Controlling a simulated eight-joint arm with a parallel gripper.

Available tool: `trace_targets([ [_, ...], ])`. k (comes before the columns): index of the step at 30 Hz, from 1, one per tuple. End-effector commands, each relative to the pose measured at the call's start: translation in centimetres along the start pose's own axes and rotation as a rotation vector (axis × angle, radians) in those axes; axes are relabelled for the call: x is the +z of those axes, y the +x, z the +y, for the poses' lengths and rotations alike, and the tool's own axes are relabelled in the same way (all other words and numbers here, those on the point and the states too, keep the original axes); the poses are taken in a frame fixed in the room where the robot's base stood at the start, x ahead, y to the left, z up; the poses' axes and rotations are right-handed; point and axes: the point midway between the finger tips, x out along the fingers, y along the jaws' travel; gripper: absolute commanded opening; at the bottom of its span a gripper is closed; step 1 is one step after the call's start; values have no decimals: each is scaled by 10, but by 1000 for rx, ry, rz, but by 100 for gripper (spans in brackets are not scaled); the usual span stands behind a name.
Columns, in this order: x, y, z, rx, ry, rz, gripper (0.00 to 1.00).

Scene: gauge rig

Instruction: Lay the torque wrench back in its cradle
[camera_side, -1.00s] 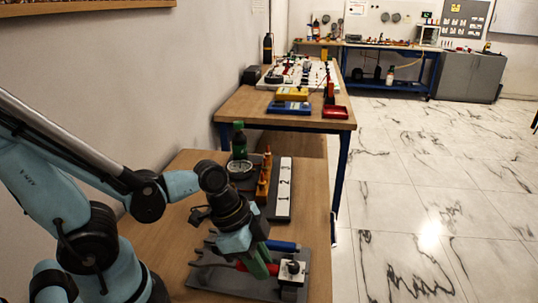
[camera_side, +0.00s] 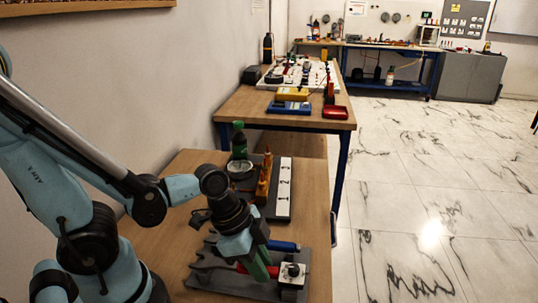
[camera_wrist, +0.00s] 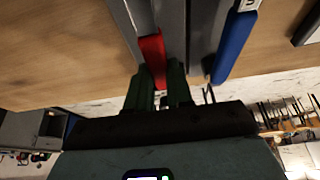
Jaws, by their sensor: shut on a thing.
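The torque wrench appears to be the tool with the red handle (camera_side: 270,271). My gripper (camera_side: 259,272) is shut on this handle, its green fingers pointing down over the grey cradle (camera_side: 222,284). In the wrist view the red handle (camera_wrist: 152,62) lies between the green fingers (camera_wrist: 160,92), with a grey metal shaft running away from it. The wrench is at or just above the cradle; I cannot tell whether it touches. A blue-handled tool (camera_side: 284,246) lies beside it, also clear in the wrist view (camera_wrist: 236,45).
A white block with a black knob (camera_side: 293,273) is at the right end of the cradle. Behind stand a numbered strip (camera_side: 284,187), orange pegs (camera_side: 264,180), a round gauge (camera_side: 240,169) and a green bottle (camera_side: 239,140). Bare wooden bench (camera_side: 172,245) shows on the left.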

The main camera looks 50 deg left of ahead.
Motion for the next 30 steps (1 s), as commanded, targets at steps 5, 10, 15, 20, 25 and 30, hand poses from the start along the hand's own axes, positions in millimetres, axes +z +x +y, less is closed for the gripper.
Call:
trace_targets([
  [5, 1, 3, 0, 0, 0, 1, 0],
  [10, 2, 6, 0, 0, 0, 1, 0],
  [15, 3, 7, 0, 0, 0, 1, 0],
  [20, 3, 7, 0, 0, 0, 1, 31],
  [25, 3, 7, 0, 0, 0, 0, 50],
  [30, 4, 7, 0, 0, 0, 0, 50],
])
